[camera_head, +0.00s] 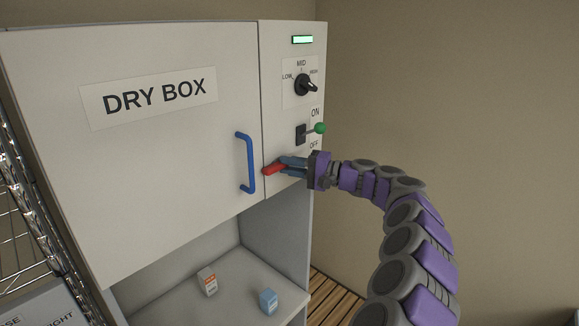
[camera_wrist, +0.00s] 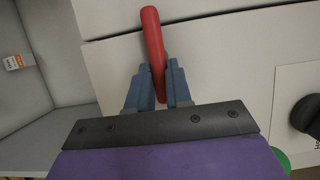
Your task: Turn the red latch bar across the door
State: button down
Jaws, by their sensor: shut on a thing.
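The red latch bar (camera_head: 273,169) is on the white cabinet's right-hand panel, beside the seam with the closed door (camera_head: 180,150). It lies nearly level in the head view, its free end at the seam. In the wrist view the red bar (camera_wrist: 152,38) appears to cross the seam, its end over the door side. My gripper (camera_head: 286,164) comes from the right and is shut on the bar. Its blue fingers (camera_wrist: 158,80) sit on both sides of the bar in the wrist view. The bar's pivot is hidden by the fingers.
A blue door handle (camera_head: 249,162) stands out just left of the bar. Above are a green-tipped switch lever (camera_head: 319,128) and a black dial (camera_head: 304,85). Two small boxes (camera_head: 208,281) (camera_head: 268,300) stand on the open shelf below. A wire rack (camera_head: 20,215) is at left.

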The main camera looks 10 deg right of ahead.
jog(key=shift+f, duration=0.25)
jog(key=c, duration=1.4)
grip_release()
jog(key=o, duration=0.4)
jog(key=shift+w+d, duration=0.2)
jog(key=shift+c, duration=0.2)
jog(key=shift+r, duration=0.1)
jog(key=shift+s, duration=0.15)
jog(key=b+v, duration=0.3)
jog(key=v, duration=1.4)
jog(key=shift+d, duration=0.3)
